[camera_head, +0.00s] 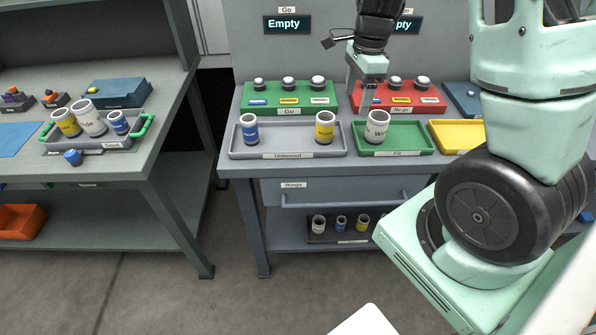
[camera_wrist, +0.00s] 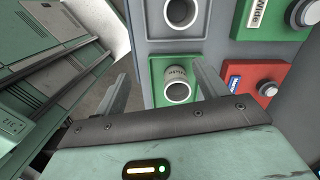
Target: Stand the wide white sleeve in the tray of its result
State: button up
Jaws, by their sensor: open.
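The wide white sleeve (camera_head: 377,126) stands upright in the green Fit tray (camera_head: 419,150), near its left end. In the wrist view the sleeve (camera_wrist: 177,88) shows its open top and printed side, in the green tray. My gripper (camera_head: 359,96) is above and just behind the sleeve, pointing down. In the wrist view my gripper (camera_wrist: 161,78) is open, with its fingers spread wide. The sleeve shows between the fingers, closer to the right one, and nothing is gripped. A grey Unsorted tray (camera_head: 288,154) left of it holds a blue sleeve (camera_head: 250,129) and a yellow sleeve (camera_head: 325,127).
A green Go block (camera_head: 264,108) and a red No go block (camera_head: 391,109) stand behind the trays. A yellow tray (camera_head: 459,139) is to the right. On the left table, a Good tray (camera_head: 92,144) holds other sleeves. Both displays (camera_head: 287,25) read empty, one partly hidden.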

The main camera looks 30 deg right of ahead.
jog(key=s+a+r+n, duration=0.1)
jog(key=a+r+n, duration=0.1)
jog(key=a+n, duration=0.45)
jog(key=s+a+r+n, duration=0.15)
jog(key=a+n, duration=0.25)
jog(key=a, duration=0.6)
jog(key=s+a+r+n, duration=0.2)
jog(key=s+a+n, duration=1.2)
jog(key=s+n, duration=0.3)
jog(key=shift+a+r+n, duration=0.35)
jog(key=shift+n, duration=0.9)
